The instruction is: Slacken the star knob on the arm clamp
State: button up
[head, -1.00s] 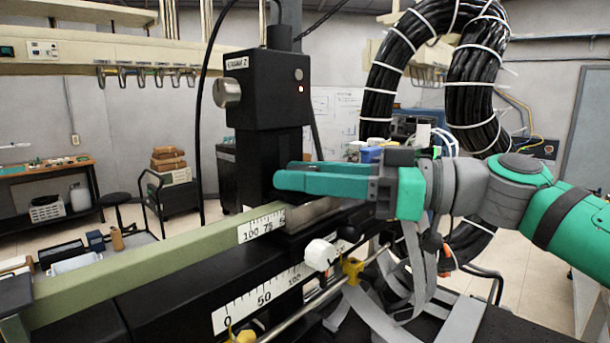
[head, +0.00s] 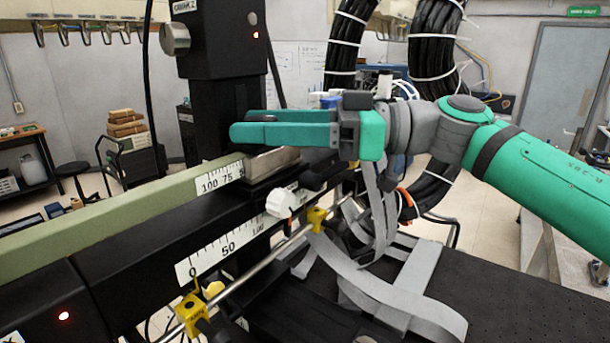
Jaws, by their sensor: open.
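My gripper (head: 242,123) reaches in from the right, level, with its green fingers pointing left. It is open and holds nothing. Its fingertips are in front of or beside the lower black column (head: 212,115); I cannot tell how close. I cannot clearly make out a star knob on an arm clamp. A round metal knob (head: 176,39) sticks out from the left of the black box (head: 218,38), above and left of the fingertips. A white knob-like part (head: 287,203) sits below my gripper near the rail, apart from it. Dark parts under the gripper are partly hidden.
A green beam (head: 105,213) with a scale runs to the lower left. A metal rod (head: 262,272) carries yellow clamps (head: 192,312). Loose grey straps (head: 360,275) lie on the black perforated table (head: 490,305). Thick black cable bundles (head: 437,55) hang behind my arm.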

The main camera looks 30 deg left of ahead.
jog(key=shift+m+t+y, duration=0.3)
jog(key=shift+m+t, duration=0.1)
jog(key=shift+t, duration=0.2)
